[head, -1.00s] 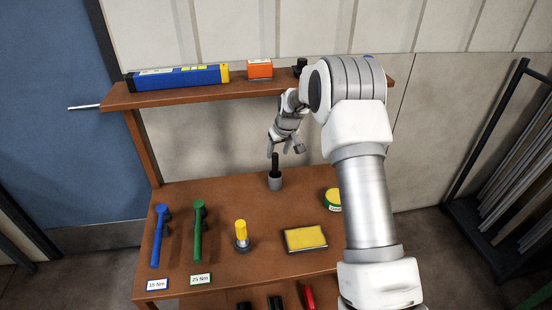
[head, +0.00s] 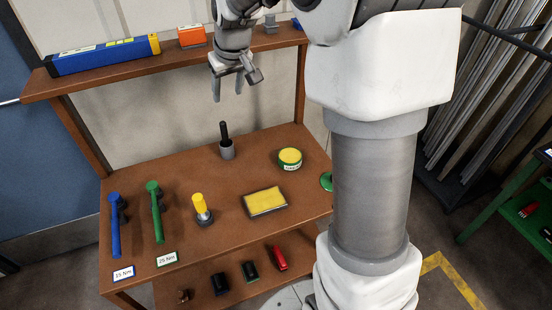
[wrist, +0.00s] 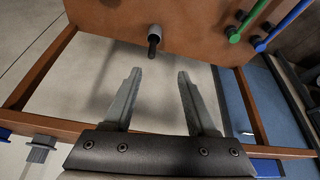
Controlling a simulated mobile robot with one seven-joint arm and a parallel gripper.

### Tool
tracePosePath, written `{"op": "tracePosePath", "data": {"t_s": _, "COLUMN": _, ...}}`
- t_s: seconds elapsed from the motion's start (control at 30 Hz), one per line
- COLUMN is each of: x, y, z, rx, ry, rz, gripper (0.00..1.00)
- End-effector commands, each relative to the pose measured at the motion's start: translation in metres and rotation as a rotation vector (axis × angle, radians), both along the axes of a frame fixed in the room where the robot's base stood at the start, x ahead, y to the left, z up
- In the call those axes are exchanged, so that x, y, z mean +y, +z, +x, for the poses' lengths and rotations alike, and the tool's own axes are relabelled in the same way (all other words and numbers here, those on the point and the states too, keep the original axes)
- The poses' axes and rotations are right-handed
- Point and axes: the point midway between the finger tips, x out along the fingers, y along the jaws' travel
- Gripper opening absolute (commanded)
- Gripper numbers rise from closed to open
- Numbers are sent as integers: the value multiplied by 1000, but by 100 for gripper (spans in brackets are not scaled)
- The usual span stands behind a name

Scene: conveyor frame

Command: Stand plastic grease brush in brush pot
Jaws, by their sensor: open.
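The brush, showing as a dark upright handle (head: 224,130), stands in the small grey brush pot (head: 228,153) toward the back of the brown bench. Its lower end is hidden inside the pot. The handle also shows in the wrist view (wrist: 153,48), beyond the fingertips. My gripper (head: 229,91) is open and empty, above the pot and clear of the handle. In the wrist view both fingers (wrist: 157,78) are spread with nothing between them.
A yellow sponge-like pad (head: 264,201), a green-yellow tin (head: 290,159), a yellow-handled item (head: 201,207) and blue (head: 115,226) and green (head: 156,214) wrenches lie on the bench. The upper shelf (head: 190,61) runs close behind my gripper. The bench around the pot is clear.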

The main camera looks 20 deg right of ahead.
Motion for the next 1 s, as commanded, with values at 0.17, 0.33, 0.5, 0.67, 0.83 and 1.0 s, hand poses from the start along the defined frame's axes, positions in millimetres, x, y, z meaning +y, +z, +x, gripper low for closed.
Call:
{"op": "tracePosePath", "data": {"t_s": 0.17, "x": 2, "y": 39, "z": -66, "rx": -20, "ry": -33, "rz": -4, "gripper": 58}}
{"op": "tracePosePath", "data": {"t_s": 0.33, "x": 3, "y": 59, "z": -129, "rx": -36, "ry": -67, "rz": -1, "gripper": 58}}
{"op": "tracePosePath", "data": {"t_s": 0.5, "x": 4, "y": 65, "z": -192, "rx": -51, "ry": -101, "rz": 5, "gripper": 58}}
{"op": "tracePosePath", "data": {"t_s": 0.67, "x": 2, "y": 59, "z": -245, "rx": -64, "ry": -138, "rz": 15, "gripper": 58}}
{"op": "tracePosePath", "data": {"t_s": 0.83, "x": 0, "y": 48, "z": -283, "rx": -71, "ry": -163, "rz": 25, "gripper": 58}}
{"op": "tracePosePath", "data": {"t_s": 1.0, "x": 0, "y": 42, "z": -297, "rx": -73, "ry": -174, "rz": 31, "gripper": 58}}
